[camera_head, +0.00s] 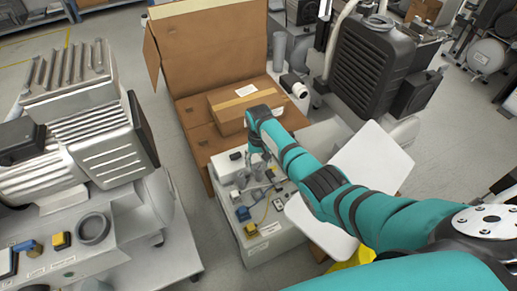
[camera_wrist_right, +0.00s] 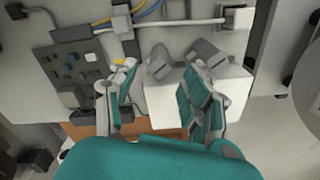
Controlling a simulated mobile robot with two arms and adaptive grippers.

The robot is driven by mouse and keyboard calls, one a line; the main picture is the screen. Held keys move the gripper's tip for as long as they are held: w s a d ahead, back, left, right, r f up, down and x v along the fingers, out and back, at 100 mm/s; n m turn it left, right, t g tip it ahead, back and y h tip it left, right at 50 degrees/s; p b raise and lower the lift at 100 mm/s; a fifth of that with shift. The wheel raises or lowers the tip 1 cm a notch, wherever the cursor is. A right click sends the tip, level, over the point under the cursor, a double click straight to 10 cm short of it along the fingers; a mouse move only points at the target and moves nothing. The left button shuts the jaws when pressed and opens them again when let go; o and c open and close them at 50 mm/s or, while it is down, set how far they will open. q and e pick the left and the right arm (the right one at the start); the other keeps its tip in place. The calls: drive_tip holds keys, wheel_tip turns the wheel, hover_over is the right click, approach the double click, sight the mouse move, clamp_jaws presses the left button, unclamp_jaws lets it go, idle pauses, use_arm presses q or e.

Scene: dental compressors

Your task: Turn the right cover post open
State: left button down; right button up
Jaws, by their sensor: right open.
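My right gripper (camera_head: 256,176) points down over a grey-white control unit (camera_head: 262,246) in the middle of the head view. In the right wrist view its fingers (camera_wrist_right: 162,78) are apart, with two grey posts near their tips. One grey post (camera_wrist_right: 158,61) lies between the fingertips and looks tilted. The other grey post (camera_wrist_right: 208,52) is just beyond the right finger. Both stand by a white block (camera_wrist_right: 172,100). I cannot tell which is the right cover post, or whether a finger touches either. My left gripper is out of view.
A cardboard box (camera_head: 236,115) sits behind the unit. A large compressor (camera_head: 86,130) stands at left, a black-finned one (camera_head: 372,65) at back right. Yellow and blue cables (camera_wrist_right: 150,12) and a small component panel (camera_wrist_right: 72,67) lie near the gripper. Open floor (camera_head: 450,125) shows at right.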

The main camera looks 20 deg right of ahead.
sight(259, 167)
wheel_tip(259, 167, up, 8)
idle(0.7)
